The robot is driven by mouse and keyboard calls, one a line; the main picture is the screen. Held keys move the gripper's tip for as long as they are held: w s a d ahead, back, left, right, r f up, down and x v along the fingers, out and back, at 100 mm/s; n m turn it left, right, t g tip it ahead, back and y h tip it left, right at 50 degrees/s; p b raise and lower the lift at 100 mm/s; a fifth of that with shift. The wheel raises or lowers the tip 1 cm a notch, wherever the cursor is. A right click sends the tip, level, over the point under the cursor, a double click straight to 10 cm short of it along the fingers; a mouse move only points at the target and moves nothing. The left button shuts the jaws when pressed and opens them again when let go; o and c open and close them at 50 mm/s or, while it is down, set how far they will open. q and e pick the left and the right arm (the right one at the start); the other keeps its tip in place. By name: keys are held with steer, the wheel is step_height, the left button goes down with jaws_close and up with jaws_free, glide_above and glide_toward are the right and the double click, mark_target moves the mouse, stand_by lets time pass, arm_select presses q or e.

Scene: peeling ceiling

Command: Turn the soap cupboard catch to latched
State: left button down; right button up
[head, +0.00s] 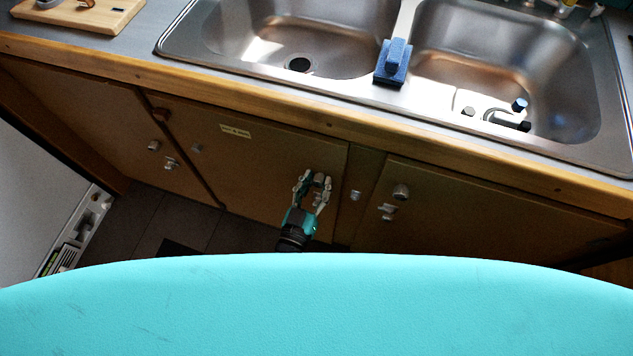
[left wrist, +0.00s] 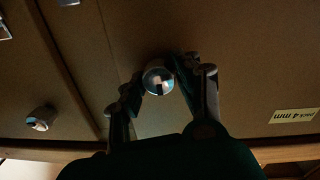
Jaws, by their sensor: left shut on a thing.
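A round silver knob (left wrist: 158,80) on the brown middle cupboard door (head: 255,165) is between the fingers of my left gripper (head: 318,184). The gripper is shut on this knob, near the door's right edge. My left gripper also shows in the left wrist view (left wrist: 160,88), one finger on each side of the knob. The label (head: 235,131) on this door is too small to read in the head view. Any catch piece below the knob is largely hidden by the gripper, and I cannot tell its position. My right gripper is not in view.
The right cupboard door (head: 480,200) has its own round knob (head: 401,191) and metal catch piece (head: 387,211). A small metal fitting (head: 355,195) sits on the post between the doors. The wooden counter edge (head: 400,140) and sink (head: 290,85) are above.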

arm_select(q)
steer(key=n, duration=0.3)
steer(key=shift+f+n, duration=0.1)
steer(key=shift+n, duration=0.2)
steer(key=n+b, duration=0.1)
steer(key=n, duration=0.3)
steer(key=shift+n, duration=0.4)
steer(key=n+b, duration=0.1)
steer(key=n, duration=0.3)
steer(key=shift+f+n, duration=0.15)
steer(key=shift+n, duration=0.15)
steer(key=shift+n+y+b, duration=0.3)
steer(key=shift+n+b, duration=0.8)
steer(key=shift+n, duration=1.2)
steer(key=c, duration=0.9)
jaws_free()
steer(key=shift+c, duration=0.2)
